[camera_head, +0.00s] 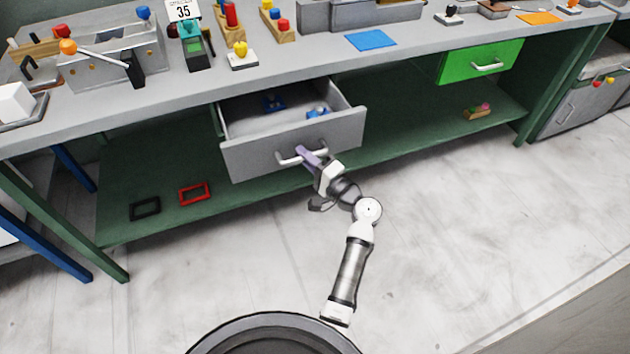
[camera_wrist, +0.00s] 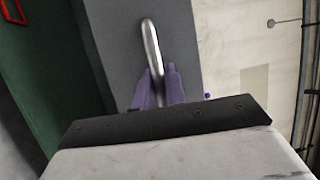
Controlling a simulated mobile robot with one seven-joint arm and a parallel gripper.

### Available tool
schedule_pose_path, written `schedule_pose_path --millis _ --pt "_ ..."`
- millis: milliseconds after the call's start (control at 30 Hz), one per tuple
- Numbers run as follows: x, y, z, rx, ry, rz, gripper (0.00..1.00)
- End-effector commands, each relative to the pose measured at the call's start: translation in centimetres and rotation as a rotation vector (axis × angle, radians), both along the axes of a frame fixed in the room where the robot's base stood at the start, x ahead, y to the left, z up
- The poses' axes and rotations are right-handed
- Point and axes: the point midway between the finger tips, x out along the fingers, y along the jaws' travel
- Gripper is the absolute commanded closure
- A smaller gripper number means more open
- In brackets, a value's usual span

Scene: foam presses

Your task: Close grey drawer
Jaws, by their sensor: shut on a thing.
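The grey drawer (camera_head: 250,154) is pulled out under the workbench, and its inside shows from above. It holds blue items (camera_head: 317,112). Its pale bar handle (camera_head: 287,158) is on the front face. My gripper (camera_head: 306,156) is at the right part of this handle. In the wrist view the purple fingers (camera_wrist: 160,88) stand on both sides of the handle (camera_wrist: 151,45), shut on it. The grey drawer front (camera_wrist: 118,35) fills the middle of that view. The finger tips partly hide the handle's right end in the head view.
A green drawer (camera_head: 462,66) is shut farther right. Red (camera_head: 194,183) and black (camera_head: 145,208) frames lie on the green lower shelf. The bench top (camera_head: 290,62) carries several tools and blocks. The floor in front is clear beside my arm.

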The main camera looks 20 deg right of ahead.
Motion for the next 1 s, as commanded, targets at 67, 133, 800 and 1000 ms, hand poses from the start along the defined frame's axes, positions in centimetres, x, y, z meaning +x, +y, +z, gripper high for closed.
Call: schedule_pose_path --millis 67,133,800,1000 --pt "2.5 0.2 -0.5 -0.003 -0.005 0.005 1.00" --pt "4.5 0.3 -0.5 -0.004 -0.006 0.004 1.00" --pt "16.9 0.6 -0.1 0.000 -0.002 0.000 1.00" --pt "17.6 0.6 0.1 -0.001 -0.002 -0.001 1.00"
